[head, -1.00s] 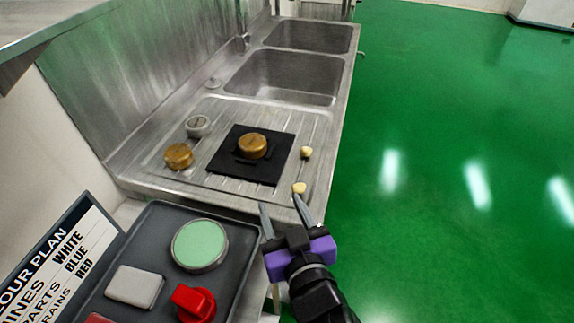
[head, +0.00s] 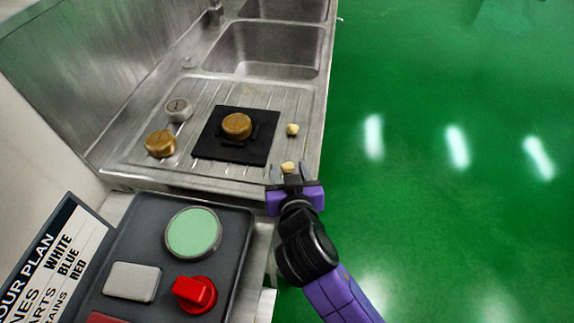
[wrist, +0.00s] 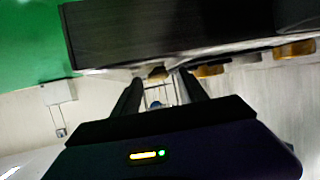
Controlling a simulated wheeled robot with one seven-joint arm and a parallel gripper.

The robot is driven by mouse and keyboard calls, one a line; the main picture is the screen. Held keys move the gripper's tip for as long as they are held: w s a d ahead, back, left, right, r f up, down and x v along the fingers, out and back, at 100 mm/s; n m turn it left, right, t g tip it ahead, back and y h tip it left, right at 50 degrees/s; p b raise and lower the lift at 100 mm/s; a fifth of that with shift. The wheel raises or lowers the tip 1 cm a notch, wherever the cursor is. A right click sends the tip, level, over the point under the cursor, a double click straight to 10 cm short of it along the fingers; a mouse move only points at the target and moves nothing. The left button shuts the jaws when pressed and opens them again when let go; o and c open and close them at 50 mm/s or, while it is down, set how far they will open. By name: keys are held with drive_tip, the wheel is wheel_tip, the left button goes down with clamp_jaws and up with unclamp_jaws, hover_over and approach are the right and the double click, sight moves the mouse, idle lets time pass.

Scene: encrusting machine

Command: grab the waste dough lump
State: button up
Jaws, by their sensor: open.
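Two small pale dough lumps lie on the steel drainboard near its right edge. The nearer lump (head: 288,167) shows just beyond and between the fingertips of my gripper (head: 289,173). The farther lump (head: 292,129) lies beside the black mat. I cannot tell which one is the waste lump. My gripper is open, its fingers pointing away over the near edge of the drainboard, with nothing visibly held. In the wrist view a small brownish shape (wrist: 157,72) shows between the fingertips; I cannot tell whether it is the nearer lump.
A black mat (head: 207,147) holds a brass weight (head: 236,126). Another brass weight (head: 160,143) and a grey weight (head: 178,109) stand to its left. Sink basins (head: 265,52) lie beyond. A control panel (head: 230,240) with a red knob (head: 194,293) is in front; open green floor lies right.

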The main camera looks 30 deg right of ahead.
drive_tip(key=shift+w+d+f, duration=0.15)
drive_tip(key=shift+w, duration=0.15)
drive_tip(key=shift+c, duration=0.4)
clamp_jaws()
